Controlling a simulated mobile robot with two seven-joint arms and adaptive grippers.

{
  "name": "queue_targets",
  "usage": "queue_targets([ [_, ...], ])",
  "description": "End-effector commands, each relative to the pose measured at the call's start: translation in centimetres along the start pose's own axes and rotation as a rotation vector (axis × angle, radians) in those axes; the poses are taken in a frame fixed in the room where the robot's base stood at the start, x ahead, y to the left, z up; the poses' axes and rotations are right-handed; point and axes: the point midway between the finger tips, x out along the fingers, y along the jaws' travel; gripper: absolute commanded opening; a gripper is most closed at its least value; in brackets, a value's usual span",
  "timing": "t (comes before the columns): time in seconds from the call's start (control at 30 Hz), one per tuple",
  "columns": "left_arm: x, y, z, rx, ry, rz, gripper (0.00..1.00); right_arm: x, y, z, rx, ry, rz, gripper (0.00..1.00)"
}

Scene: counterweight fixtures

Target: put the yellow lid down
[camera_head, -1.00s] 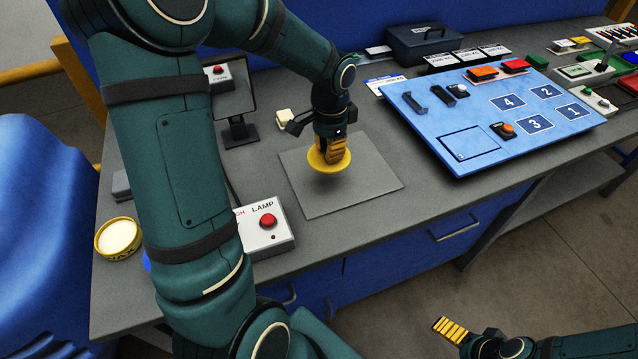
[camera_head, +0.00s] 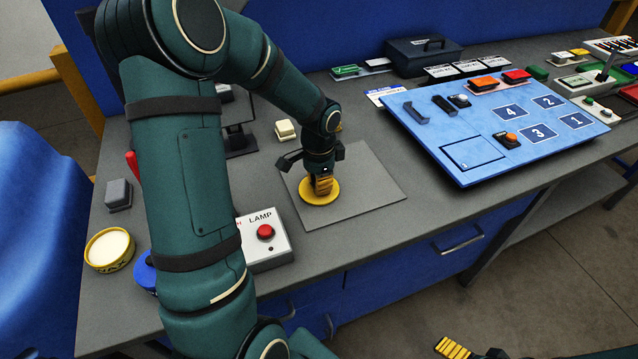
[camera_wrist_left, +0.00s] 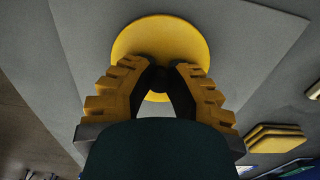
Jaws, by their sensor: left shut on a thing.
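The yellow lid (camera_head: 312,196) is a round flat disc at the left part of the grey mat (camera_head: 366,190). It lies level, at or very near the mat's surface; I cannot tell if it touches fully. My left gripper (camera_head: 323,186) points down over the lid and is shut on it. In the left wrist view the lid (camera_wrist_left: 160,40) shows beyond the two ridged yellow fingers (camera_wrist_left: 160,76), which close on a dark part at its middle. My right gripper (camera_head: 452,348) shows only partly at the bottom edge of the head view, away from the table.
A LAMP box (camera_head: 266,240) with a red button stands just left of the mat's near corner. A yellow round tin (camera_head: 109,250) stands at the table's left. A blue panel (camera_head: 500,130) lies to the right. The mat's right half is clear.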

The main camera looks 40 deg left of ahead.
Motion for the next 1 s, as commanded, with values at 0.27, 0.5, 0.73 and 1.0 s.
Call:
queue_targets([
  [0.27,0.1,0.0,0.0,0.0,0.001,-0.001,0.0,0.1,0.0,0.0,0.0,0.001,0.0,0.99],
  [0.5,0.3,0.0,0.0,0.0,0.001,-0.001,0.43,0.2,0.1,0.0,0.0,0.001,0.0,0.99],
  [0.73,0.2,0.0,0.0,0.0,0.001,-0.001,0.43,0.1,0.1,0.0,0.0,0.001,0.0,0.99],
  [1.0,-2.6,-0.1,-0.1,0.0,0.004,-0.005,0.43,-0.8,-0.3,0.0,0.0,-0.002,0.0,0.99],
])
